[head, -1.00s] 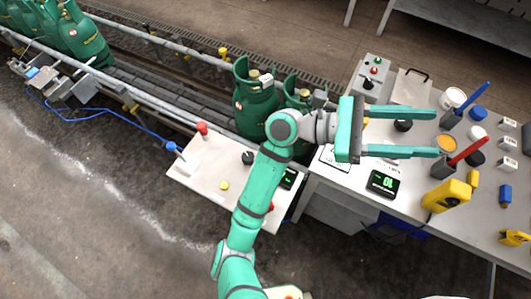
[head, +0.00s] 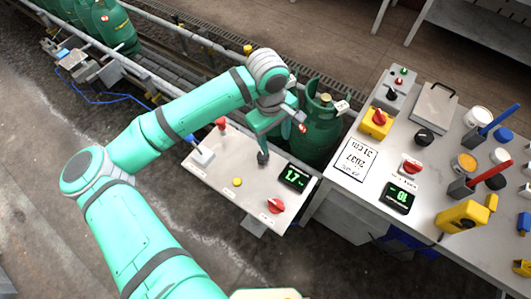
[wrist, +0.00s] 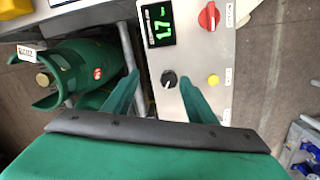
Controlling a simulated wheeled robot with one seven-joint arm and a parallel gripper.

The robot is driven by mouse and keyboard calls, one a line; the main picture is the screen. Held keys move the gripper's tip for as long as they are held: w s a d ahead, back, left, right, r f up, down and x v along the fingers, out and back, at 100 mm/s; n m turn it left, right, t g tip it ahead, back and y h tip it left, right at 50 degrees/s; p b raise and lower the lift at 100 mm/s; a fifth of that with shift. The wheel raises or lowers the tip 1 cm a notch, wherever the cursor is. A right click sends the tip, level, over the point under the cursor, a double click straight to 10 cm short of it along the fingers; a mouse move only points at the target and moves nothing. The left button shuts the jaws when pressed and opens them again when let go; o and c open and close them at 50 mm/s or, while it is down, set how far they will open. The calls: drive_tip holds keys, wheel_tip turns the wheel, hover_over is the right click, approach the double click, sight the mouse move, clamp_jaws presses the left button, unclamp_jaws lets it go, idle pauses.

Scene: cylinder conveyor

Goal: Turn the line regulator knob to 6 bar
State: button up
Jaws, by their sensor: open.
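The black knob (head: 263,158) sits on the small light panel (head: 213,180) beside the conveyor. The display (head: 293,177) on that panel reads 1.7 in green. My gripper (head: 275,143) is open above the panel and points down at the knob, partly covering it in the head view. In the wrist view, the black knob (wrist: 168,78) with a light mark shows between my two green fingers (wrist: 160,82), nearer the right one. I see no finger contact with it. The display (wrist: 158,24) also shows there.
A red knob (head: 275,205), a yellow button (head: 237,182), a red-topped lever (head: 220,124) and a blue-topped lever (head: 189,139) share the panel. A green gas cylinder (head: 318,130) stands close behind my gripper. The workbench (head: 440,190) at right has other knobs.

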sight(264, 156)
drive_tip(key=shift+y, duration=0.5)
drive_tip(key=a+f, duration=0.1)
drive_tip(key=f, duration=0.2)
drive_tip(key=a+f, duration=0.1)
drive_tip(key=f, duration=0.3)
drive_tip(key=a+f, duration=0.1)
drive_tip(key=f, duration=0.2)
drive_tip(key=shift+w+f, duration=0.4)
drive_tip(key=shift+c, duration=0.7)
drive_tip(key=c, duration=0.9)
